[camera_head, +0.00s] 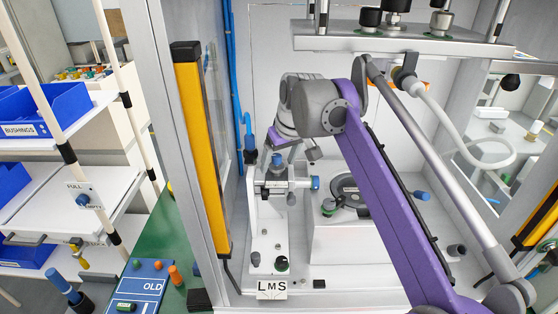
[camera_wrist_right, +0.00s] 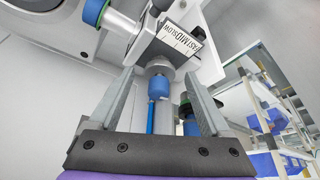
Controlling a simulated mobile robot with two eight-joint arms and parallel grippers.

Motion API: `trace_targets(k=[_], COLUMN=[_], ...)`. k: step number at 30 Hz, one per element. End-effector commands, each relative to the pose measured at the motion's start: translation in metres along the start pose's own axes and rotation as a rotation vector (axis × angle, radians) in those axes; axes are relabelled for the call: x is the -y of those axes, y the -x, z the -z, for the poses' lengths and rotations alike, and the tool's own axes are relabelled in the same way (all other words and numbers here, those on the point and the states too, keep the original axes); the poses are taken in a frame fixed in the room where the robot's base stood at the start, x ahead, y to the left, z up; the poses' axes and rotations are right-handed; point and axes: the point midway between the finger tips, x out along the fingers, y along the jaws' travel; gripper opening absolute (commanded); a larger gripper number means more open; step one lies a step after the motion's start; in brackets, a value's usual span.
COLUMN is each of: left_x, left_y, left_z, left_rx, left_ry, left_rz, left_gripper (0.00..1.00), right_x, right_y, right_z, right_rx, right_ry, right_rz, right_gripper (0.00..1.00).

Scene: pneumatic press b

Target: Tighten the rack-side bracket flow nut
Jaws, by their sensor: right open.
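The bracket (camera_head: 272,200) is a white upright inside the press enclosure, with a grey fitting on it. A blue cap (camera_head: 277,159) stands on top of the fitting and another blue cap (camera_head: 315,183) points right. My right gripper (camera_head: 290,150) is just above the top of the fitting. In the right wrist view my gripper (camera_wrist_right: 159,76) is open, with a blue nut (camera_wrist_right: 158,87) between its fingers and a visible gap on each side. A block marked FAST MID SLOW (camera_wrist_right: 182,33) is beyond it. I cannot tell which cap is the rack-side nut. My left gripper is not in view.
A yellow light curtain post (camera_head: 200,150) stands left of the bracket. A grey plate (camera_head: 400,43) hangs overhead. A round dial fixture (camera_head: 350,193) is to the right. The rack with blue bins (camera_head: 45,112) is outside at left.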

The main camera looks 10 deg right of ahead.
Motion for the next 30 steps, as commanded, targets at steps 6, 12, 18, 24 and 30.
trace_targets(k=[6, 12, 18, 24, 30], left_x=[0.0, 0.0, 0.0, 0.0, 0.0], left_y=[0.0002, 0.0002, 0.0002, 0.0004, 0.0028], left_z=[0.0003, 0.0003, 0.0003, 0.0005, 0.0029], left_rx=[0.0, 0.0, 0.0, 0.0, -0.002], left_ry=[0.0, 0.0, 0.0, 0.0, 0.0], left_rz=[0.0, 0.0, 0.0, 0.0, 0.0], left_gripper=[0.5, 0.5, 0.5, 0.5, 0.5], right_x=[0.0, -0.0001, -0.0001, 0.0, 0.001], right_y=[-0.0003, -0.0002, -0.0001, 0.0001, 0.0007], right_z=[0.0003, 0.0002, 0.0001, 0.0, 0.0006], right_rx=[0.0, 0.0, 0.0, 0.0, -0.001], right_ry=[0.0, 0.0, 0.0, -0.002, -0.034], right_rz=[0.0, 0.0, 0.0, -0.001, -0.014], right_gripper=[0.81, 0.49, 0.13, 0.0, 0.0])
